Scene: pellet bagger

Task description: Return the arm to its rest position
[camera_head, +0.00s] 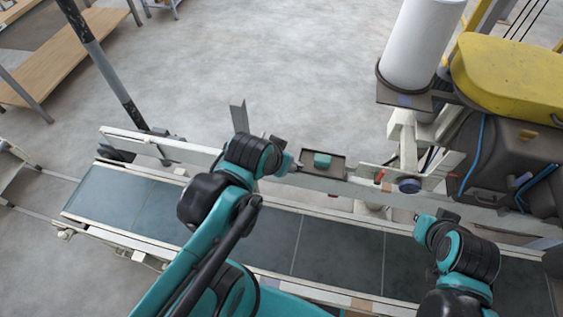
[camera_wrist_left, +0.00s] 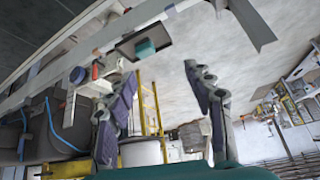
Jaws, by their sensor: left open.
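My left arm (camera_head: 215,225), teal and black, reaches up over the conveyor from the bottom of the head view. Its left gripper (camera_head: 288,162) is near the conveyor's far rail, left of a small tray (camera_head: 338,174) holding a teal block (camera_head: 322,160). In the left wrist view, the left gripper (camera_wrist_left: 157,105) has its two fingers wide apart with nothing between them. The tray and teal block (camera_wrist_left: 145,48) show beyond the fingers there. My right arm (camera_head: 462,255) is at lower right over the belt. Its right gripper (camera_head: 438,221) is small and its fingers are unclear.
The dark conveyor belt (camera_head: 340,252) runs across below both arms. An upright bracket (camera_head: 240,117) stands by the far rail. A machine with a yellow cover (camera_head: 510,75) and a white roll (camera_head: 420,45) fills the upper right. A dark post (camera_head: 105,65) rises at left.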

